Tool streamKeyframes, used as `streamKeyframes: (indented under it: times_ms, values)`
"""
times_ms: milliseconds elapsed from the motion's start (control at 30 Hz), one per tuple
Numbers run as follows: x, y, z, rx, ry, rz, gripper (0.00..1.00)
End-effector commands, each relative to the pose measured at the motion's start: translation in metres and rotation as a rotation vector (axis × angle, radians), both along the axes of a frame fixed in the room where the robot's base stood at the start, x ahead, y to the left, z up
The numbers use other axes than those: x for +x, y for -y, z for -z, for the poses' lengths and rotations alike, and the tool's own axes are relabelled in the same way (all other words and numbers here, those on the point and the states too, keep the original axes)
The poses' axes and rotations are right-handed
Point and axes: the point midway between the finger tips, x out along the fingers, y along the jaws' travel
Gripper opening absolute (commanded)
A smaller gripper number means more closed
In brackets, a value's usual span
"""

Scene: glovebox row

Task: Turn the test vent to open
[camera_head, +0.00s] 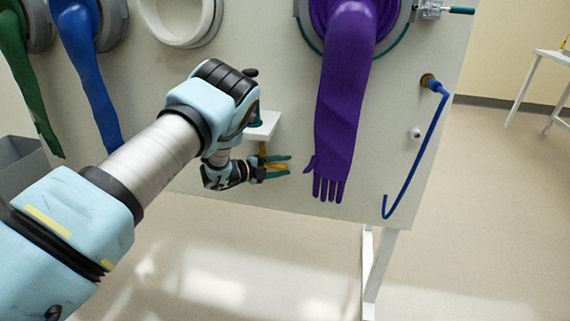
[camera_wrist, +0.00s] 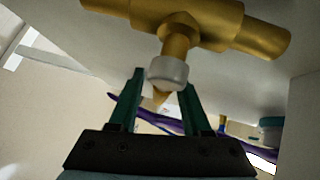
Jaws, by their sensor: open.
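A brass tee-shaped fitting (camera_wrist: 190,22) with a pale grey round cap (camera_wrist: 167,73) fills the top of the wrist view; I take it to be the test vent. In the head view a bit of brass (camera_head: 262,148) shows under a small white shelf (camera_head: 264,126) on the panel, mostly hidden by my wrist. My gripper (camera_head: 289,165) is open below the shelf, teal fingers pointing right. In the wrist view my gripper (camera_wrist: 162,84) has its fingers on either side of the cap, with a pointed brass piece showing between them. I cannot tell whether they touch.
A purple glove (camera_head: 342,100) hangs just right of my gripper. A blue hose (camera_head: 430,135) hangs from a brass port farther right, near a small white knob (camera_head: 415,133). Blue (camera_head: 85,70) and green (camera_head: 25,85) gloves hang at left. The floor below is clear.

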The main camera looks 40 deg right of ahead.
Motion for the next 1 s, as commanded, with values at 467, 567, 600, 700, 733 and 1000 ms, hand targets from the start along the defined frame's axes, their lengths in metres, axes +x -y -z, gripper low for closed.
streamKeyframes:
  times_ms: [467, 567, 600, 700, 733, 1000]
  values:
    - [-0.0021, 0.0100, 0.0025, 0.000, -0.002, -0.003, 0.44]
    - [-0.0021, 0.0099, 0.0025, 0.001, -0.001, -0.002, 0.33]
    - [-0.0021, 0.0099, 0.0025, 0.001, -0.001, -0.002, 0.28]
    - [-0.0021, 0.0098, 0.0024, 0.001, -0.001, -0.002, 0.17]
    - [-0.0021, 0.0098, 0.0024, 0.001, -0.001, -0.002, 0.14]
    - [-0.0020, 0.0097, 0.0026, 0.001, -0.001, -0.002, 0.00]
